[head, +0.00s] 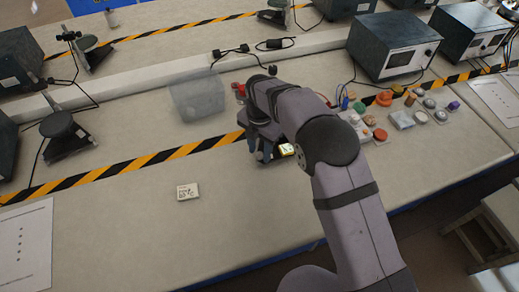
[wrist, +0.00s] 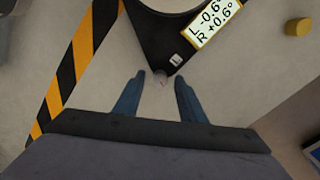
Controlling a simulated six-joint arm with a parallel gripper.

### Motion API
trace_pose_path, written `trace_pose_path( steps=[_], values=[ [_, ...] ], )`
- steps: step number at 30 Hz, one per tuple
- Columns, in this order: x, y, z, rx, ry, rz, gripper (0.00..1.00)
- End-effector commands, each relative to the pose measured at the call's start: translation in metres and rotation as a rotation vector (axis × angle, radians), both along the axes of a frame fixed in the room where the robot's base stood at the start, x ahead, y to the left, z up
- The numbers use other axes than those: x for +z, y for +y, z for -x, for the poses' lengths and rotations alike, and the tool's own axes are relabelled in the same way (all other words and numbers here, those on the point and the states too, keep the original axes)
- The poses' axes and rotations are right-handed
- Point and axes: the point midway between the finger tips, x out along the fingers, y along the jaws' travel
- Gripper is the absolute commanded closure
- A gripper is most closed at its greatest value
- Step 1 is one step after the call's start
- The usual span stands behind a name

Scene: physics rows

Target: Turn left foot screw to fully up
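A black wedge-shaped base (wrist: 158,38) with a round part on top shows at the top of the wrist view. Its white label (wrist: 212,22) reads L -0.6° and R +0.6°. A small pale knob, perhaps a foot screw (wrist: 161,81), shows at the base's near corner; its height is not clear. My gripper (wrist: 160,77) is open, with one blue finger on each side of that knob and gaps visible. In the head view my gripper (head: 263,153) and arm hide most of the base; a bit of the lit label (head: 287,150) shows beside it.
A yellow cylinder (wrist: 298,27) stands right of the base. Several small coloured parts (head: 385,98) lie right of my arm. A translucent box (head: 197,97) stands behind left, and a small white card (head: 188,191) lies on the bench. The bench at front left is mostly clear.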

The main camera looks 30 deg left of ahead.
Motion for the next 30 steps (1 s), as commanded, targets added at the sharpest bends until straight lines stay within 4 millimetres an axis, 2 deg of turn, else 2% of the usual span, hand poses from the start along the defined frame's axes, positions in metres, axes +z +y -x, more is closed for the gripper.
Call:
trace_pose_path(
  steps=[16,21,30],
  values=[
    [0.063,0.001,-0.001,0.0,-0.003,-0.003,0.63],
    [0.071,0.0,0.0,0.0,-0.001,-0.002,0.63],
    [0.072,0.0,0.0,0.0,-0.001,-0.002,0.63]
  ],
)
